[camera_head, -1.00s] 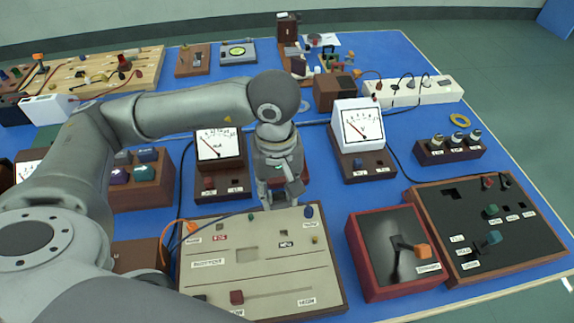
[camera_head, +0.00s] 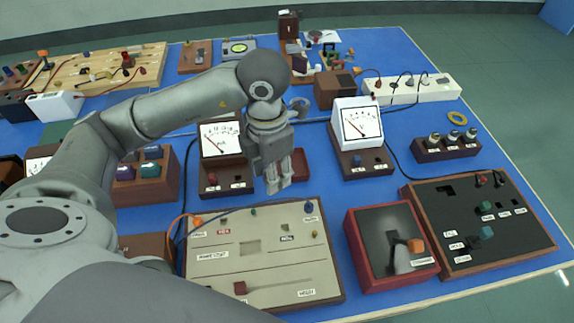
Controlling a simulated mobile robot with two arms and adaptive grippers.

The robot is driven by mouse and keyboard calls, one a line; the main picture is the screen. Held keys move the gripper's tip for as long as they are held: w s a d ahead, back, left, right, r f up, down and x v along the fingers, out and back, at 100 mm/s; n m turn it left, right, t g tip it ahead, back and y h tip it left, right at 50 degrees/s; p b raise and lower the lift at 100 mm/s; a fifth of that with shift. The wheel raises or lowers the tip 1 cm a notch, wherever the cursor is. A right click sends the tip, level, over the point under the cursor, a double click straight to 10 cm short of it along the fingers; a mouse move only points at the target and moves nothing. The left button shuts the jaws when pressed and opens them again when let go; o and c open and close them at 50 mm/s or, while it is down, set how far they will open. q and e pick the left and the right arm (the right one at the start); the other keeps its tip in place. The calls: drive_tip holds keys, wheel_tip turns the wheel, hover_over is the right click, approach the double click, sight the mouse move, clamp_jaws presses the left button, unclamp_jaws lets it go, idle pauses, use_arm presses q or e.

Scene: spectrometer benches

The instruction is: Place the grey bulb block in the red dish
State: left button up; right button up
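My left gripper (camera_head: 279,187) hangs with its fingers pointing down, just behind the beige panel. Its two fingers are close together; I cannot tell whether they are shut or hold something small. The red dish (camera_head: 302,166) lies on the blue table directly behind and to the right of the fingers, partly hidden by the gripper. I cannot pick out the grey bulb block with certainty. My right gripper is not in view.
The beige panel (camera_head: 230,267) stands in front of the gripper. Two meters (camera_head: 221,139) (camera_head: 357,124) flank the dish. A red-framed box (camera_head: 377,215) and a black panel (camera_head: 470,247) are at right. A bulb holder (camera_head: 446,152) stands farther right.

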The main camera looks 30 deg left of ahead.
use_arm(q)
drive_tip(key=n, duration=0.4)
drive_tip(key=a+r+n, duration=0.1)
drive_tip(key=n, duration=0.1)
drive_tip(key=shift+n+p, duration=0.35)
drive_tip(key=shift+n, duration=0.85)
drive_tip(key=shift+w+a, duration=0.1)
drive_tip(key=shift+w, duration=0.1)
drive_tip(key=w+a+f+p, duration=0.1)
drive_tip(key=w+f, duration=0.2)
drive_tip(key=w, duration=0.1)
drive_tip(key=w+f+p, duration=0.1)
drive_tip(key=w+f, duration=0.2)
drive_tip(key=w, duration=0.1)
drive_tip(key=w+a+f+p, duration=0.1)
drive_tip(key=w+f, duration=0.1)
drive_tip(key=w, duration=0.2)
drive_tip(key=shift+w+a+f, duration=0.3)
drive_tip(key=shift+w+f, duration=0.05)
drive_tip(key=shift+f, duration=0.05)
drive_tip(key=shift+w+f+p, duration=0.3)
drive_tip(key=shift+f+p, duration=0.05)
drive_tip(key=shift+f, duration=0.15)
wheel_tip(320, 180, down, 3)
drive_tip(key=shift+a+f, duration=0.1)
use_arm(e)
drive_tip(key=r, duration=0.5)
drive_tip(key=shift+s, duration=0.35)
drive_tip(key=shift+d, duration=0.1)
